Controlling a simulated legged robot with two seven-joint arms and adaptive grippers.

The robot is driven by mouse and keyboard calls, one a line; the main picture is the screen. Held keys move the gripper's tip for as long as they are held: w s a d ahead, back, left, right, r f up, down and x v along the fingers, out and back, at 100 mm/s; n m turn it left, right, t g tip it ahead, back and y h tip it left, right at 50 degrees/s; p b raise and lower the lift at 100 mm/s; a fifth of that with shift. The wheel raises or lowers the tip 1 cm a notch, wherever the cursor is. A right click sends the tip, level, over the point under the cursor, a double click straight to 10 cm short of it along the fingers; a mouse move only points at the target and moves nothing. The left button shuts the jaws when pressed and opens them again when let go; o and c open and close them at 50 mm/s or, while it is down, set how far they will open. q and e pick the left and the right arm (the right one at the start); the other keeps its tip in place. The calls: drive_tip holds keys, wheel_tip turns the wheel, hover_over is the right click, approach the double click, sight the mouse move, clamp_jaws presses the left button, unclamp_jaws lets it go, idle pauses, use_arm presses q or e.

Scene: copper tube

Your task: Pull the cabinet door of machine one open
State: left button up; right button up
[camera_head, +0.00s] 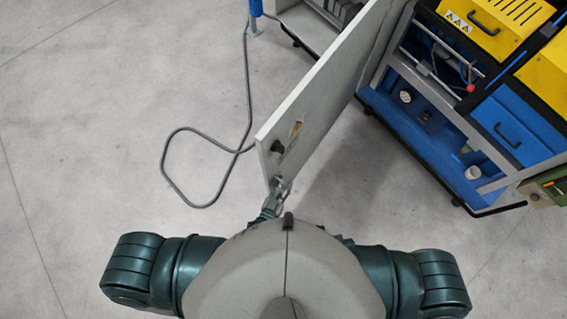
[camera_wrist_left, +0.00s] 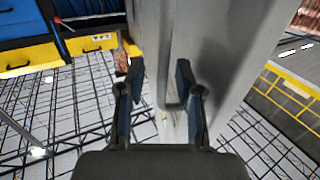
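The cabinet door (camera_head: 325,85) is a pale grey panel that stands swung out from the blue-framed machine (camera_head: 440,130), whose inside shows. A black latch (camera_head: 277,146) and a yellow label (camera_head: 295,131) sit near its free end. My left gripper (camera_head: 279,187) is at the door's free end, partly hidden by my body. In the left wrist view, the fingers of my left gripper (camera_wrist_left: 160,82) are apart, with the grey door (camera_wrist_left: 215,45) just beyond and partly between them. Whether they touch it is hard to tell. My right gripper is not in view.
A grey cable (camera_head: 167,165) lies looped on the floor left of the door. The machine has yellow drawers (camera_head: 490,25) and a blue drawer (camera_head: 518,127) with black handles. A green box (camera_head: 545,187) is at the right edge. The floor (camera_head: 90,110) at left is clear.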

use_arm(q)
drive_tip(key=v, duration=1.2)
drive_tip(key=a+f+g+y, duration=0.2)
drive_tip(key=a+f+g, duration=0.2)
drive_tip(key=f, duration=0.4)
drive_tip(key=a+f+g+y, duration=0.1)
drive_tip(key=a+f+g, duration=0.25)
drive_tip(key=f, duration=0.45)
drive_tip(key=s+a+f+n+g+y, duration=0.2)
drive_tip(key=s+a+f+g+y, duration=0.1)
drive_tip(key=s+a+f+g, duration=0.4)
drive_tip(key=shift+s+a+f+g, duration=0.25)
drive_tip(key=shift+s+a+g, duration=0.2)
drive_tip(key=shift+s+a, duration=0.25)
